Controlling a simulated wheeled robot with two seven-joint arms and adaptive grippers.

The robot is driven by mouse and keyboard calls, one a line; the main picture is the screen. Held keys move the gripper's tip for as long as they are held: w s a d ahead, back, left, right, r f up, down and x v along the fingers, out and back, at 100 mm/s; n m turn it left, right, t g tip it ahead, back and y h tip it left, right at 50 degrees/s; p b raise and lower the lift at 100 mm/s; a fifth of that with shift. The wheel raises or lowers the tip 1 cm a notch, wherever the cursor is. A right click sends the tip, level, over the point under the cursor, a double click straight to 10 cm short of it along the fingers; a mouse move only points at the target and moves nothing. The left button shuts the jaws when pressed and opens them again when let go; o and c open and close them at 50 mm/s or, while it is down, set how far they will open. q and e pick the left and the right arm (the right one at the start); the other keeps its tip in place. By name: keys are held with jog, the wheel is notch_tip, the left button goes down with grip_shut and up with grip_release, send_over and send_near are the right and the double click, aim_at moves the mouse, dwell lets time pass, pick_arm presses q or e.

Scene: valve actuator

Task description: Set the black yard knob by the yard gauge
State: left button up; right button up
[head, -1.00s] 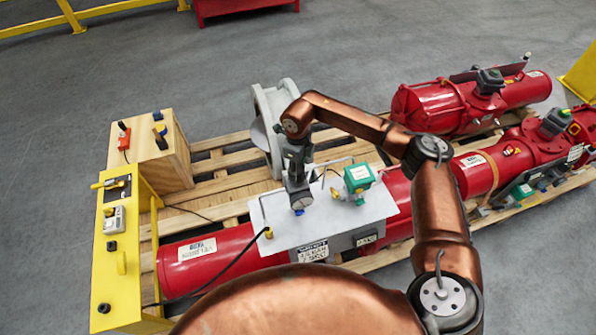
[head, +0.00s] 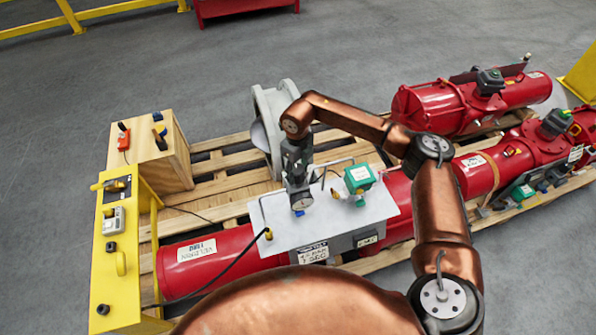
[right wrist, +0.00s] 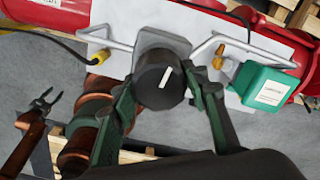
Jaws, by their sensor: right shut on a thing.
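The black knob (right wrist: 160,78) has a white pointer line and sits in front of a grey square bracket in the right wrist view. My right gripper (right wrist: 163,92) is shut on it, with one green finger on each side. In the head view my right gripper (head: 299,196) reaches down over the white panel (head: 272,208), and the knob's outline is hard to make out there. A small pale round face (head: 301,204) shows at the gripper's tip; I cannot tell whether it is the gauge, and no reading is legible. My left gripper (right wrist: 41,101) is open and empty at the left of the right wrist view.
A green box (head: 360,178) with a brass fitting stands right of the gripper; bent metal bars flank the knob. A yellow plug (head: 268,233) with a black cable is at the panel's left. Red pipes (head: 215,262), a wooden box (head: 165,165) and a yellow control stand (head: 103,275) surround it.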

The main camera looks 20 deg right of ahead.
aim_at(298, 169)
jog(key=o, duration=1.2)
jog(key=shift+c, duration=0.2)
notch_tip(298, 169, up, 12)
